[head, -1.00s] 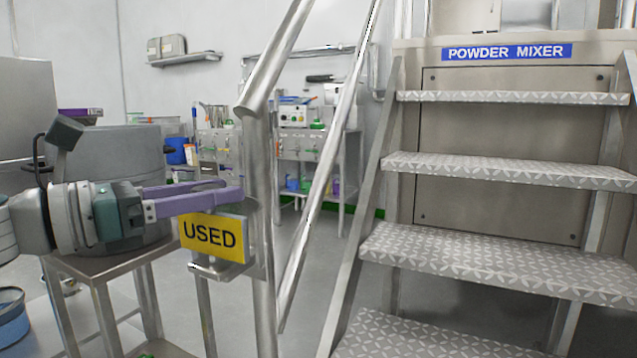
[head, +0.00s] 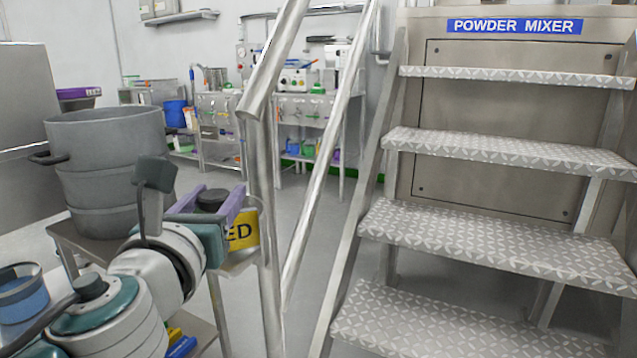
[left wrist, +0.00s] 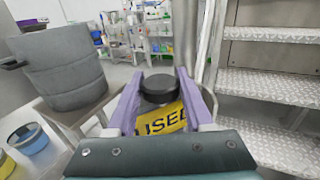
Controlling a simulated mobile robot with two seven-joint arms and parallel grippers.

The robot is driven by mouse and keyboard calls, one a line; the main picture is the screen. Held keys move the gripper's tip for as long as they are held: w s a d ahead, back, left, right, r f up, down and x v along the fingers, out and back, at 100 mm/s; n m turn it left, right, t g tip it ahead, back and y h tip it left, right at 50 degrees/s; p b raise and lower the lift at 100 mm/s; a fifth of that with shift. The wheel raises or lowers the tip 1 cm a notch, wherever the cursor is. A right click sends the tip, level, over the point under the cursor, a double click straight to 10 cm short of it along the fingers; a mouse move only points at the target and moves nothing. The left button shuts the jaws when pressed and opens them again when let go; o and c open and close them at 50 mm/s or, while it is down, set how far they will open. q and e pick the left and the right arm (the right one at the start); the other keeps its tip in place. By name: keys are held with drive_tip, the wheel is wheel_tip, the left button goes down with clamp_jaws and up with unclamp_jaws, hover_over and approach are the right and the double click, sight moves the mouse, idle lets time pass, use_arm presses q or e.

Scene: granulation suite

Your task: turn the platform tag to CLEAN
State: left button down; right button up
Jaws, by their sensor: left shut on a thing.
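The platform tag is a yellow plate (head: 243,234) on the handrail at the left of the stairs. Only the letters "ED" show in the head view; the left wrist view shows more of the word USED on the yellow plate (left wrist: 163,122). A round black knob (head: 212,195) sits at the top of the tag; it also shows in the left wrist view (left wrist: 159,85). My left gripper (head: 222,190) has its purple fingers on both sides of the knob and is shut on it. Part of the tag is hidden behind the gripper. My right gripper is out of view.
The metal handrail post (head: 264,200) stands close to the right of my left gripper. Steel stairs (head: 480,225) with a POWDER MIXER sign (head: 515,26) fill the right. A grey drum (head: 105,150) stands on a stand at left. A blue-banded bucket (head: 20,295) is lower left.

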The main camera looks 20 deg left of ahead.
use_arm(q)
drive_tip(key=n+g+y, duration=0.2)
drive_tip(key=n+y, duration=0.1)
drive_tip(key=y, duration=0.1)
drive_tip(key=shift+d+b, duration=0.1)
drive_tip(key=shift+b, duration=0.25)
drive_tip(key=shift+f+n+g+y+b, duration=0.1)
drive_tip(key=shift+n+g+y+b, duration=0.35)
drive_tip(key=shift+n+g+y, duration=0.55)
drive_tip(key=n+g+y+b, duration=0.2)
drive_tip(key=shift+g+y, duration=0.3)
drive_tip(key=shift+g, duration=0.1)
drive_tip(key=shift+s+n+g+y+b, duration=0.1)
drive_tip(key=shift+n+g+y+b, duration=1.1)
drive_tip(key=shift+g, duration=0.7)
drive_tip(key=shift+n, duration=0.3)
drive_tip(key=shift+c, duration=1.5)
unclamp_jaws()
drive_tip(key=shift+a, duration=0.2)
